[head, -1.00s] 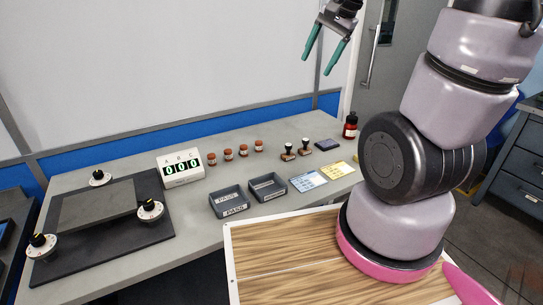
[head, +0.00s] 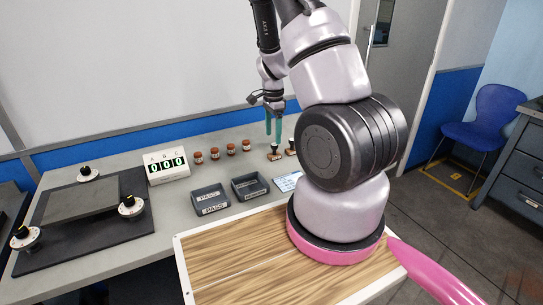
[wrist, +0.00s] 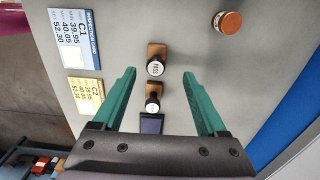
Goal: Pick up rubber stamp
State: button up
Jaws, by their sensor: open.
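Two rubber stamps with wooden bases and dark handles stand upright on the grey bench. In the head view the left stamp (head: 274,153) is just below my gripper (head: 274,138), and the right stamp (head: 291,147) is beside it, near my arm. In the wrist view one stamp (wrist: 156,62), with a white labelled top, lies ahead of the fingertips, and the other stamp (wrist: 153,98) shows between the fingers. My gripper (wrist: 158,75) has two green fingers spread wide with nothing held. It points down above the stamps.
A dark ink pad (wrist: 151,124) lies past the second stamp. Blue and yellow cards (wrist: 76,35) lie beside the stamps. Several red-capped jars (head: 214,153) stand left of them, behind two grey trays (head: 210,199). A digit counter (head: 167,166) stands farther left.

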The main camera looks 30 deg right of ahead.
aim_at(274, 144)
jog(key=f, duration=0.7)
jog(key=shift+s+d+f, duration=0.1)
jog(key=shift+s+f, duration=0.15)
jog(key=shift+s, duration=0.05)
grip_shut()
